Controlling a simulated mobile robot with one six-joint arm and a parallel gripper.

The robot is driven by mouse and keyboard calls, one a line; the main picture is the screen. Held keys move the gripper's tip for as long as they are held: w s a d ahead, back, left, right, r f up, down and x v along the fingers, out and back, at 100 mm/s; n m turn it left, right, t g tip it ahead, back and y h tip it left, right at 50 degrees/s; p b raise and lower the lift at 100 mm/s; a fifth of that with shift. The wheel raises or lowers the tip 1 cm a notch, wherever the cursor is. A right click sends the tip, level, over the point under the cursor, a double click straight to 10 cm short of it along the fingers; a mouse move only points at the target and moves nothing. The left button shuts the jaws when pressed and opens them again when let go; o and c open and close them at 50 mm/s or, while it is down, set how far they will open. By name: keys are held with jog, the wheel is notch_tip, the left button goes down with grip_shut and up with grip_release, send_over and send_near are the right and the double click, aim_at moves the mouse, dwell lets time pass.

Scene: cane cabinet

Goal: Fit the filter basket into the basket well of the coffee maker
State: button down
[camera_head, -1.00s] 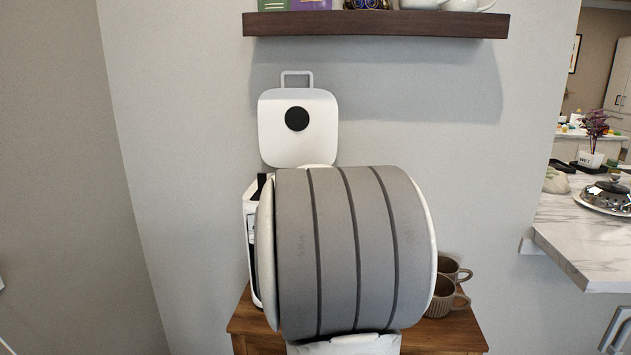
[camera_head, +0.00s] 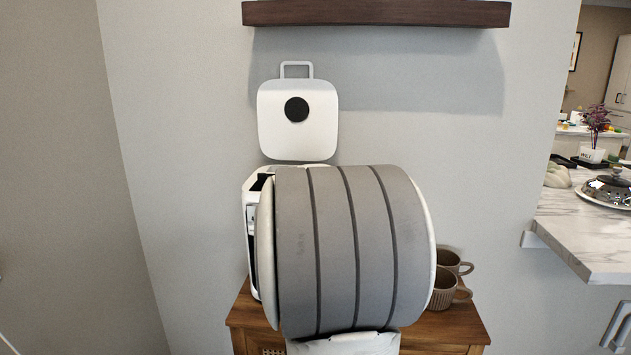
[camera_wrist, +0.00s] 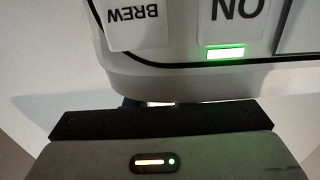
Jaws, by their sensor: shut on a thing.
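The white coffee maker (camera_head: 251,213) stands on the wooden cabinet, mostly hidden behind my arm in the head view. Its lid (camera_head: 297,137), with a black disc, is raised. In the wrist view its front panel (camera_wrist: 180,72) shows upside-down BREW and ON labels and a lit green light. My gripper (camera_wrist: 150,118) shows in the wrist view as a dark bar and grey housing close to that panel. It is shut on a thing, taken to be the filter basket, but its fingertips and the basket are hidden. The basket well is hidden by my arm.
Two brown mugs (camera_head: 446,287) stand on the wooden cabinet (camera_head: 440,328), right of the coffee maker and close to my arm. A dark shelf (camera_head: 377,13) is on the wall above. A marble counter (camera_head: 585,235) is at the right. The wall on the left is clear.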

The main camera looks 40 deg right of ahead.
jog(key=shift+f+b, duration=0.5)
jog(key=shift+f, duration=0.1)
jog(key=c, duration=1.2)
grip_release()
jog(key=shift+o, duration=0.2)
jog(key=shift+f, duration=0.1)
jog(key=shift+a, duration=0.1)
jog(key=v, duration=0.7)
jog(key=shift+s+a, duration=0.2)
jog(key=shift+a, duration=0.05)
